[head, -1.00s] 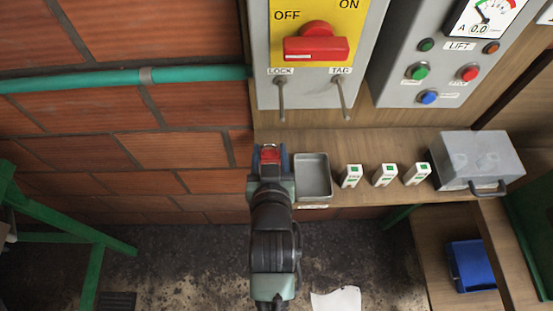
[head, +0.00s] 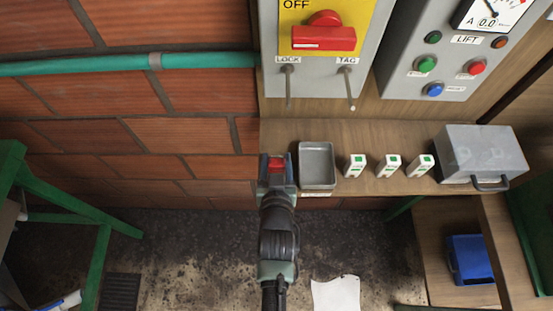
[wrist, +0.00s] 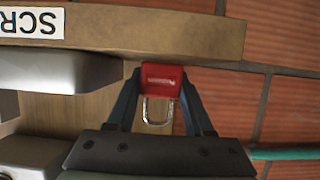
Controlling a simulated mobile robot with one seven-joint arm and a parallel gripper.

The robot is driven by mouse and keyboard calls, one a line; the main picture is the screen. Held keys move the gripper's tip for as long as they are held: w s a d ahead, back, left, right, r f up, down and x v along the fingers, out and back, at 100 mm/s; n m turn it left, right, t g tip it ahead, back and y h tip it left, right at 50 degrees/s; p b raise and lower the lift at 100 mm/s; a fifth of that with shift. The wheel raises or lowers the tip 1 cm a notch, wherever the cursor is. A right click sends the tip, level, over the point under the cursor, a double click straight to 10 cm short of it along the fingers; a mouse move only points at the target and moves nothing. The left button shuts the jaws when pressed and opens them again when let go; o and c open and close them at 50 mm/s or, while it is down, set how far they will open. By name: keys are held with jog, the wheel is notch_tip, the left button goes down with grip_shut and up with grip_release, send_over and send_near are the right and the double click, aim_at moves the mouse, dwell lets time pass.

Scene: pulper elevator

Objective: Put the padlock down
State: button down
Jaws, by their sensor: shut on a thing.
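A red padlock (head: 276,163) with a metal shackle is held between the fingers of my gripper (head: 277,167). In the wrist view the padlock (wrist: 162,76) sits between both fingertips of my gripper (wrist: 163,80), with its shackle pointing back toward the palm. My gripper is shut on the padlock at the left end of the wooden shelf (head: 400,135), just left of the grey tray (head: 317,184). I cannot tell whether the padlock touches the shelf.
Several small white-and-green boxes (head: 388,166) and a grey metal case (head: 482,155) stand on the shelf. Above are the yellow switch panel (head: 322,12) with hanging pins and the lift control box (head: 425,75). A brick wall (head: 180,136) lies left.

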jog(key=shift+f, duration=0.15)
jog(key=shift+c, duration=1.4)
grip_release()
jog(key=shift+r, duration=0.3)
jog(key=shift+s, duration=0.4)
jog(key=b+v, duration=0.1)
jog(key=v, duration=1)
jog(key=shift+r, duration=0.15)
